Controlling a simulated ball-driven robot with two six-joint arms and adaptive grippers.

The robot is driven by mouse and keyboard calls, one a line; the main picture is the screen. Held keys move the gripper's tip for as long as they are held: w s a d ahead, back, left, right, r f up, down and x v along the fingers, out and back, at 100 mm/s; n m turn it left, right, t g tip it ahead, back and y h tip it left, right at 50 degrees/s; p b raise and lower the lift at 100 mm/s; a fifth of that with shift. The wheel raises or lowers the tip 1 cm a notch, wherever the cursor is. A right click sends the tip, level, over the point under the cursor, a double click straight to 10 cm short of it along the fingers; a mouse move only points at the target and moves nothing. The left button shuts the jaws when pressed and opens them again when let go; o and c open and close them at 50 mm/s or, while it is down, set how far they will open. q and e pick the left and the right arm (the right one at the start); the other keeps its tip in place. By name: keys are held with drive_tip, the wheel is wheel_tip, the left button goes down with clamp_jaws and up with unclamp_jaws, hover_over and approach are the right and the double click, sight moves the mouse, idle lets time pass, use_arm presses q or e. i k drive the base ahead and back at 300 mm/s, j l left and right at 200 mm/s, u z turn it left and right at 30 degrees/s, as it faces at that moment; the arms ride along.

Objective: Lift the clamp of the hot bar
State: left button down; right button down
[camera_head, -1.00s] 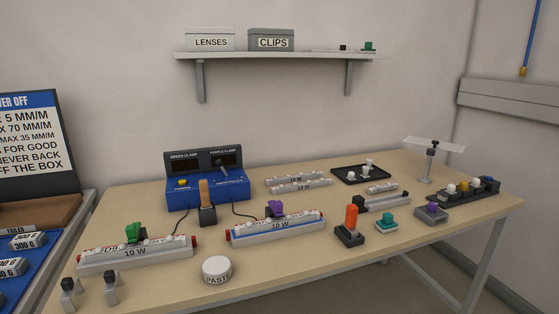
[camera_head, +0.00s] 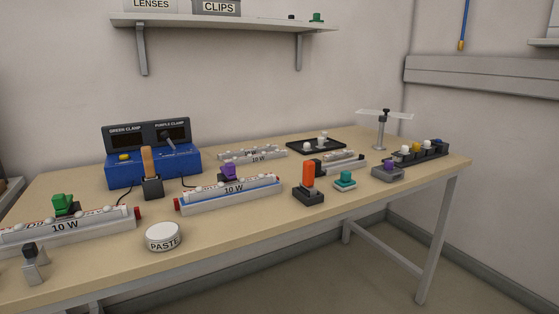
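Two long bars marked 10 W lie on the bench. The left bar (camera_head: 88,229) carries a green clamp (camera_head: 65,204). The middle bar (camera_head: 236,195) carries a purple clamp (camera_head: 229,172). Both clamps sit on their bars. Behind them stands a blue box (camera_head: 160,167) with a panel labelled GREEN CLAMP and PURPLE CLAMP; its displays look dark, so I cannot tell which bar is hot. Neither of my grippers is in view.
A PASTE tub (camera_head: 164,237) stands in front of the bars, and a tan-handled tool (camera_head: 148,162) behind them. An orange-handled tool (camera_head: 308,176) and a teal piece (camera_head: 345,180) stand to the right. A black tray (camera_head: 316,145) lies at the back. The front edge is mostly clear.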

sight(61, 203)
drive_tip(key=u, duration=1.25)
